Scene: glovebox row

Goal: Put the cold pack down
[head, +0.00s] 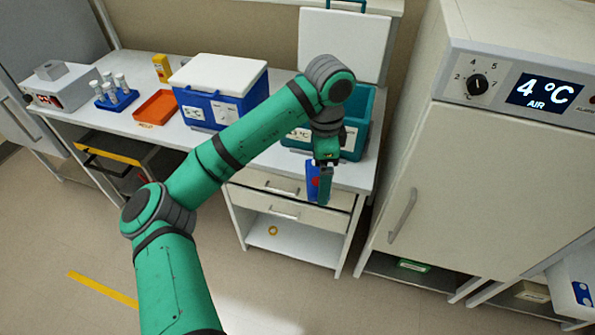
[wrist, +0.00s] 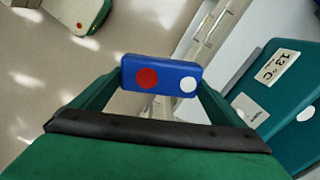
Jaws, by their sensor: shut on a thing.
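The cold pack (head: 312,188) is a small blue block, held in front of the bench's right end. In the wrist view the cold pack (wrist: 166,76) shows a red dot and a white dot on its face. My gripper (wrist: 160,84) is shut on it, one green finger at each end. In the head view my gripper (head: 322,182) hangs just in front of the teal box (head: 359,128), above the drawer fronts. The teal box also shows at the right of the wrist view (wrist: 278,90), with a label reading 13 °C. Its inside is mostly hidden by my arm.
A blue cool box with a white lid (head: 219,72), an orange tray (head: 157,108), a tube rack (head: 117,98) and a yellow box (head: 161,68) stand on the bench (head: 180,138). A white cabinet (head: 470,165) reading 4 °C stands right. The floor in front is open.

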